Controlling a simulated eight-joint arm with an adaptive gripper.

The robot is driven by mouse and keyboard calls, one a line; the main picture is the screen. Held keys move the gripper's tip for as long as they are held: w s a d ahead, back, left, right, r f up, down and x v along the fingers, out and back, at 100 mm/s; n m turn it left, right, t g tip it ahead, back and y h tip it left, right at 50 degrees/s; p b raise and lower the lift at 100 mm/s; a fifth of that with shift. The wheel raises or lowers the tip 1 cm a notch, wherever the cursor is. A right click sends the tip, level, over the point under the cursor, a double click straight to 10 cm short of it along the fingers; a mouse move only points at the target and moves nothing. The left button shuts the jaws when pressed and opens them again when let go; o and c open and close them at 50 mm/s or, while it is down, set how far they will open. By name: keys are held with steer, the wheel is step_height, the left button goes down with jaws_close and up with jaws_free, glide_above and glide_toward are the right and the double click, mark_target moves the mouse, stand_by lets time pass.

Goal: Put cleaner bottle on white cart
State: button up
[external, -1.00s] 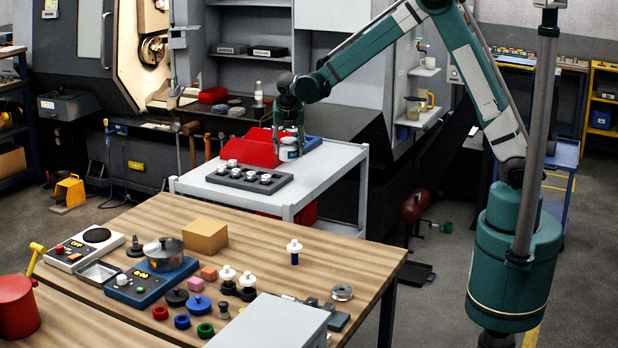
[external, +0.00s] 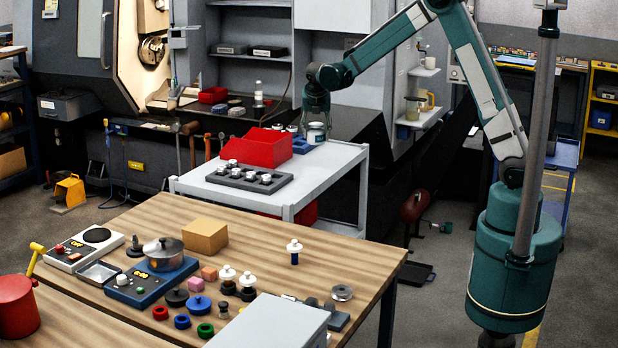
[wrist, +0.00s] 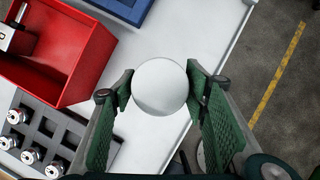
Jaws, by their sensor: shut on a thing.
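My gripper (external: 316,118) is shut on a white container (external: 316,135) with a round top. In the wrist view the two green finger pads press its sides, and its top (wrist: 160,88) hides its body. I cannot tell for sure whether it is the cleaner bottle. It appears upright, over or beside the back right part of the white cart (external: 325,163); I cannot tell whether its base touches anything. In the wrist view bare cart top (wrist: 150,135) shows around it. A slim white bottle (external: 258,92) stands on the machine's ledge behind.
On the cart are an open red bin (external: 265,148), a blue tray (external: 301,146) near the container, and a grey rack (external: 240,181) with several small metal-topped parts. The cart's front right top is clear. A wooden table (external: 340,262) with many items stands in front.

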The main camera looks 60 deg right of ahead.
mark_target(316, 138)
steer(key=shift+f, duration=0.1)
steer(key=shift+f, duration=3)
steer(key=shift+f, duration=1.9)
steer(key=shift+f+b, duration=0.15)
steer(key=shift+b, duration=0.2)
steer(key=o, duration=1.1)
steer(key=shift+o, duration=0.2)
steer(key=shift+r, duration=0.25)
steer(key=shift+p+v, duration=0.35)
steer(key=shift+v, duration=5.6)
